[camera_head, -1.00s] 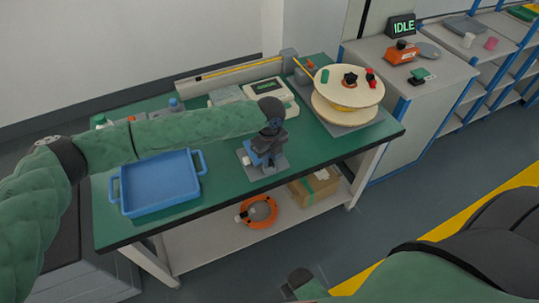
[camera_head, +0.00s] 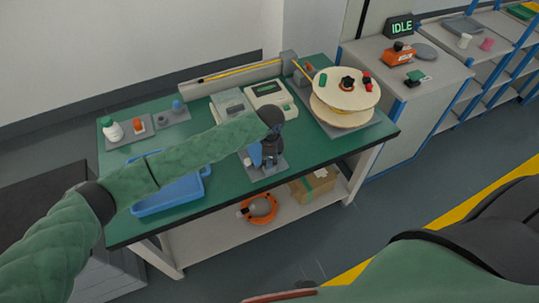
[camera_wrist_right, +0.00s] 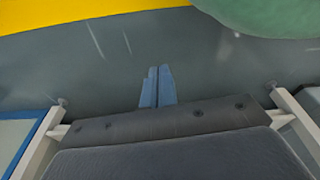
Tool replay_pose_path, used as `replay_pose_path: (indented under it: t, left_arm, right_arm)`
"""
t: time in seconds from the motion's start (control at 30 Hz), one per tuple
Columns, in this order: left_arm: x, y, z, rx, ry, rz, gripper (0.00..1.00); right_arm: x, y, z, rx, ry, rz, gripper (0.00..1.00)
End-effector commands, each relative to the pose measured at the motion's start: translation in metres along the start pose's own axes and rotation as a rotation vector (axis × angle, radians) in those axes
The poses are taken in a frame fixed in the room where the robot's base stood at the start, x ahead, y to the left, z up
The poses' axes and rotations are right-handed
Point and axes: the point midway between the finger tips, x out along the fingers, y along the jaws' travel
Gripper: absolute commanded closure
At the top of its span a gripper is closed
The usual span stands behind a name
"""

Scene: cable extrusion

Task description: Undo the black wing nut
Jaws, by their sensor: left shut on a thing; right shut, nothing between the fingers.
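The black wing nut (camera_head: 348,84) appears as a small dark knob on top of the pale spool (camera_head: 342,95) at the right end of the green bench. No gripper is at it. My left gripper (camera_head: 256,158) points down over a small grey plate (camera_head: 277,168) at the bench's front edge, left of the spool. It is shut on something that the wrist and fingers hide. My right gripper (camera_wrist_right: 157,82) shows in the right wrist view with its blue fingers together and empty, above the floor.
A blue tray (camera_head: 168,206) lies left on the bench, partly behind my left arm. A cabinet (camera_head: 430,75) with an orange device stands right. A box (camera_head: 313,186) sits on the lower shelf.

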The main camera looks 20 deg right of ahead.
Motion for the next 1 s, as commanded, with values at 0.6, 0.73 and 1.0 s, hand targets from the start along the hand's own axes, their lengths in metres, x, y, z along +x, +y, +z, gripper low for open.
replay_pose_path:
  t: [0.6, 0.73, 1.0]
  left_arm:
    - [-0.002, -0.001, 0.000, -0.396, 0.001, 0.000, 1.00]
    - [-0.002, -0.001, 0.000, -0.424, 0.001, -0.002, 1.00]
    - [-0.002, -0.002, 0.000, -0.441, 0.001, -0.003, 1.00]
  right_arm:
    - [0.010, 0.004, 0.072, -0.006, -0.034, 0.002, 1.00]
    - [0.010, 0.004, 0.078, -0.006, -0.039, 0.002, 1.00]
    - [0.010, 0.004, 0.081, -0.006, -0.038, 0.003, 1.00]
